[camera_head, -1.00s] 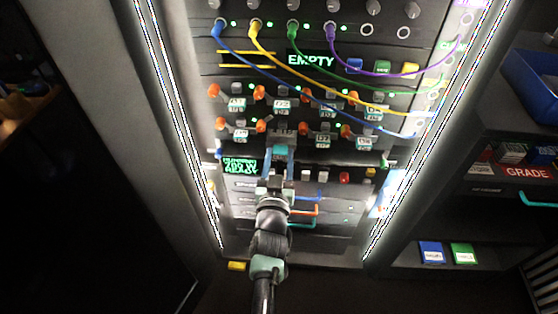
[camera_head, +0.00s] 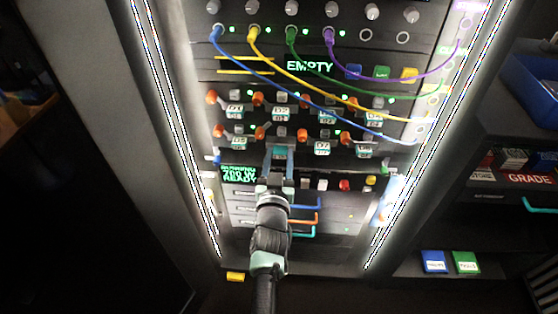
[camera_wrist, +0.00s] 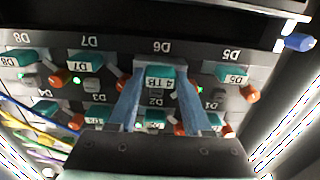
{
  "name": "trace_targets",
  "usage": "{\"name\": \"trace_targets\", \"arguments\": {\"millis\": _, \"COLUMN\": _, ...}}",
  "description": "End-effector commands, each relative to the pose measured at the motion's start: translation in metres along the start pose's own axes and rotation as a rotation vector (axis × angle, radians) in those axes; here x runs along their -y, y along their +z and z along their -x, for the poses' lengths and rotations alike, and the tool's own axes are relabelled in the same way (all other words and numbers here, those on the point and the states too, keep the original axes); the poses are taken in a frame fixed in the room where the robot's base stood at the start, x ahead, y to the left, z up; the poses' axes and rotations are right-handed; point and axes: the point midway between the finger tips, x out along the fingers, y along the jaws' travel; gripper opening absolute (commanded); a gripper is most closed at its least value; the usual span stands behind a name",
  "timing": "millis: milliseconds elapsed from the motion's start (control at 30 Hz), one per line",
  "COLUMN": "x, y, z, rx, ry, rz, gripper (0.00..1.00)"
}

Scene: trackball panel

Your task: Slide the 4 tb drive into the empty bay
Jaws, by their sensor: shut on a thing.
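My gripper (camera_wrist: 160,74) is shut on the 4 TB drive (camera_wrist: 160,86), with a blue finger on either side of its teal front. In the wrist view, which looks upside down, the drive sits at the bay labelled D6 (camera_wrist: 160,47), between the D7 drive (camera_wrist: 86,66) and the D5 drive (camera_wrist: 232,75). The drive looks lined up with that bay; how deep it sits I cannot tell. In the head view my gripper (camera_head: 280,158) is at the lower drive row, and its fingers cover most of the bay.
Orange levers (camera_head: 302,134) stick out between the drives. Blue, yellow, green and purple cables (camera_head: 399,76) hang across the panel above. A green display (camera_head: 239,174) reading "700 W READY" is left of my gripper. Coloured drawer handles (camera_head: 303,219) are below.

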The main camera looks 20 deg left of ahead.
Motion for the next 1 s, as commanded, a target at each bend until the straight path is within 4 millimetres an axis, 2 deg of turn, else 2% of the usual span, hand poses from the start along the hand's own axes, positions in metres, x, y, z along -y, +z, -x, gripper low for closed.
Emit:
{"name": "trace_targets", "arguments": {"millis": 967, "x": 0.000, "y": -0.001, "z": -0.025, "rx": -0.004, "ry": 0.001, "rz": 0.001, "gripper": 0.00}}
{"name": "trace_targets", "arguments": {"millis": 1000, "x": 0.000, "y": -0.001, "z": -0.025, "rx": -0.003, "ry": 0.001, "rz": 0.001, "gripper": 0.53}}
